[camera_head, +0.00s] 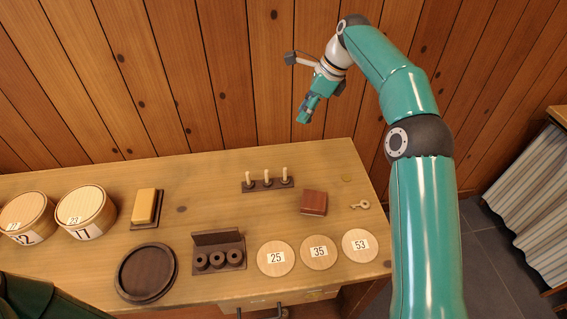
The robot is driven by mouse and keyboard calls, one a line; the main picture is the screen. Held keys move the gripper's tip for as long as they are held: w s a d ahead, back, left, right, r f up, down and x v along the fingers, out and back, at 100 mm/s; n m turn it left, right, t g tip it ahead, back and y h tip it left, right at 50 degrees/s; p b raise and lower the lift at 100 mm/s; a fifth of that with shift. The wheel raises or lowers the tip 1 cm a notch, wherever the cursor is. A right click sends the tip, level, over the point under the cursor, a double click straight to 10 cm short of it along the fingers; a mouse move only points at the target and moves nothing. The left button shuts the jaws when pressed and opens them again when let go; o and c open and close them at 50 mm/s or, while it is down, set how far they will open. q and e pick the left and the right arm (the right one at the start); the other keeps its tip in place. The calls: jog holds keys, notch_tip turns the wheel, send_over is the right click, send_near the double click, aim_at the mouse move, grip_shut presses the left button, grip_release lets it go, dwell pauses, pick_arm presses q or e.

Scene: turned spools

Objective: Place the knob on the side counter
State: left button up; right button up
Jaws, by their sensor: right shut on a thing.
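My right arm rises at the right, and its gripper (305,108) hangs above and behind the table's back edge, in front of the plank wall. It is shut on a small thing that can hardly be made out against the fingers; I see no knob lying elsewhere. The side counter (559,114) shows only as a wooden top corner at the right edge, with a pale curtain below it. The gripper is far left of it. My left gripper is not in view.
The wooden table (215,185) holds round boxes (85,207), a yellow block (145,205), a dark round tray (145,272), spools in a holder (218,258), a peg rack (267,184), a red-brown box (314,202), numbered discs (319,251) and a key (360,204). Floor lies between table and counter.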

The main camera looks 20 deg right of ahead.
jog(key=b, duration=0.2)
send_over(297, 167)
jog(key=d, duration=0.1)
jog(key=f, duration=1.3)
jog(key=shift+s+d+f, duration=0.15)
jog(key=shift+s+f, duration=0.15)
jog(key=shift+s, duration=0.05)
jog(key=shift+f+p, duration=0.3)
jog(key=shift+f, duration=2.1)
jog(key=o, duration=0.8)
jog(key=shift+o, duration=0.2)
jog(key=shift+r, duration=0.1)
jog(key=v, duration=1.2)
